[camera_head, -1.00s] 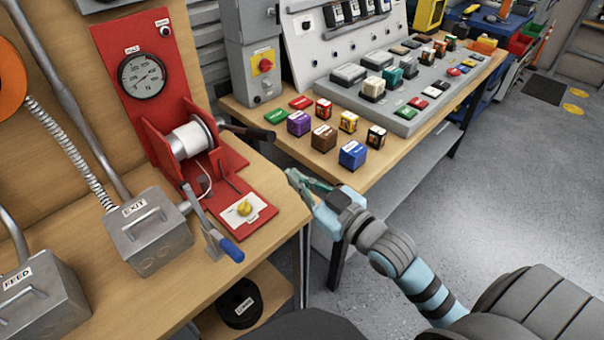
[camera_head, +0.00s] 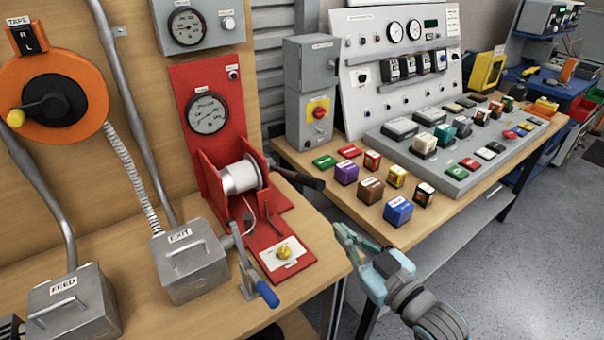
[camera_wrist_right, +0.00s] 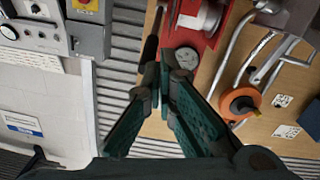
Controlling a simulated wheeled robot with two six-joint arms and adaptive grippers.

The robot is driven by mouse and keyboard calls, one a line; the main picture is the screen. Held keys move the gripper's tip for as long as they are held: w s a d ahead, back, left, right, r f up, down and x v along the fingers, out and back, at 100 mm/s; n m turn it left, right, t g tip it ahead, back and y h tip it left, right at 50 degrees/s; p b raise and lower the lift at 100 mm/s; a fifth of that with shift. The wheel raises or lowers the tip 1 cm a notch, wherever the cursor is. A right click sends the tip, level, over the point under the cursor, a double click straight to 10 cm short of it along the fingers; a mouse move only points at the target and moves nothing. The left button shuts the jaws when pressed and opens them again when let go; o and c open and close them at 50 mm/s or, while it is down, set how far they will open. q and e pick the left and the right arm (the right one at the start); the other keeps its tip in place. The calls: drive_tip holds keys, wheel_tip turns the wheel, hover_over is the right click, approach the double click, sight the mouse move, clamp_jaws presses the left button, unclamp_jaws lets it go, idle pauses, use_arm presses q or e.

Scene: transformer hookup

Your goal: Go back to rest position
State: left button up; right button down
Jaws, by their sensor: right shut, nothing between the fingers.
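My right gripper (camera_head: 352,240) is in the lower middle of the head view, in front of the gap between the two benches. Its green fingers also show in the right wrist view (camera_wrist_right: 163,82), shut with nothing between them. It is apart from the blue cube (camera_head: 398,211) on the right bench. My left gripper is in neither current view.
The left bench bears a red winch stand (camera_head: 243,190), a blue-handled lever (camera_head: 262,290) and grey EXIT (camera_head: 190,262) and FEED (camera_head: 76,308) boxes. The right bench (camera_head: 440,222) carries several coloured cubes and a grey panel. Open floor (camera_head: 500,280) lies at the right.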

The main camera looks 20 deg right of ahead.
drive_tip(key=s+d+f+m+g+h, duration=0.1)
drive_tip(key=s+f+g+h, duration=0.1)
drive_tip(key=s+f+g, duration=0.45)
drive_tip(key=s+d+f+m+g+h, duration=0.1)
drive_tip(key=s+f+m+h, duration=0.15)
drive_tip(key=f, duration=0.65)
drive_tip(key=s+f+g, duration=0.3)
drive_tip(key=s, duration=0.3)
drive_tip(key=s+f+g, duration=0.3)
drive_tip(key=s+f, duration=0.1)
drive_tip(key=s, duration=0.3)
wheel_tip(320, 180, down, 18)
drive_tip(key=d+g+p, duration=0.1)
drive_tip(key=d, duration=0.1)
use_arm(q)
drive_tip(key=shift+r+p, duration=0.4)
drive_tip(key=shift+r, duration=0.5)
use_arm(e)
drive_tip(key=s+f+m+g, duration=0.1)
drive_tip(key=s+f, duration=1)
drive_tip(key=s, duration=0.4)
drive_tip(key=shift+d+f+h, duration=0.35)
use_arm(q)
drive_tip(key=shift+c, duration=0.2)
use_arm(e)
drive_tip(key=shift+g, duration=0.25)
